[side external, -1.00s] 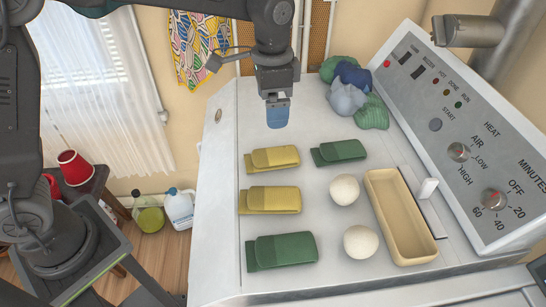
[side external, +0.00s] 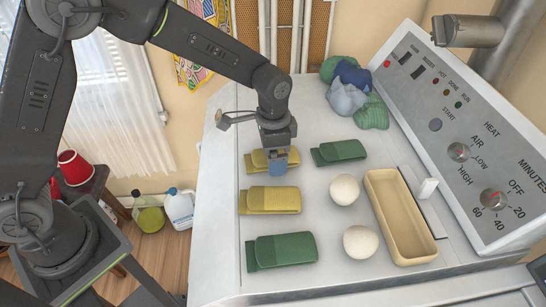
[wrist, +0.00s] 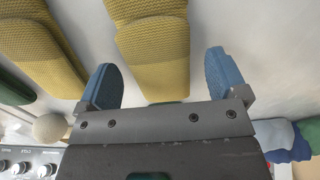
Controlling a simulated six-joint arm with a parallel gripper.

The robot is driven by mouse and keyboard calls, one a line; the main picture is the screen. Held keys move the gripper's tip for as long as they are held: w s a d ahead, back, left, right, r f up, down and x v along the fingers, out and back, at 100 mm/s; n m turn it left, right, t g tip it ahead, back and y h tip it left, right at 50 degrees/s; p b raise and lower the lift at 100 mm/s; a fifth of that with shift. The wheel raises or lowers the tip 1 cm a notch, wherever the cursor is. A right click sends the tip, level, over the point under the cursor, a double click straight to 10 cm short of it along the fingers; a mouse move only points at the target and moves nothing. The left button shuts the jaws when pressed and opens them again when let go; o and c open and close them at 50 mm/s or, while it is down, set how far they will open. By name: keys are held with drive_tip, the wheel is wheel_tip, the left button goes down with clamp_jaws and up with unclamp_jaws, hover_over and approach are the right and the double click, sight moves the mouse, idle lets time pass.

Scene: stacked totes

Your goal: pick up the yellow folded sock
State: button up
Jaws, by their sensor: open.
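Two yellow folded socks lie flat on the white top. The farther yellow sock (side external: 257,163) is partly hidden behind my gripper (side external: 279,161). The nearer yellow sock (side external: 270,200) lies clear in front of it. In the wrist view my gripper (wrist: 160,62) is open, with its two blue fingers spread wide. One yellow sock (wrist: 152,48) shows between the fingers, below them, and neither finger grips it. The other yellow sock (wrist: 38,42) lies left of the fingers. I cannot tell the exact height of the fingertips above the surface.
Green folded socks lie at the right (side external: 338,152) and front (side external: 281,251). Two white balls (side external: 344,190) (side external: 361,242) sit beside a beige tray (side external: 381,184). Crumpled blue and green cloths (side external: 347,98) lie at the back, near the sloped control panel (side external: 480,130).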

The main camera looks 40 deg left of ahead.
drive_tip(key=shift+f, duration=0.35)
drive_tip(key=shift+c, duration=0.2)
drive_tip(key=c, duration=1)
drive_tip(key=shift+o, duration=0.2)
drive_tip(key=shift+r, duration=0.15)
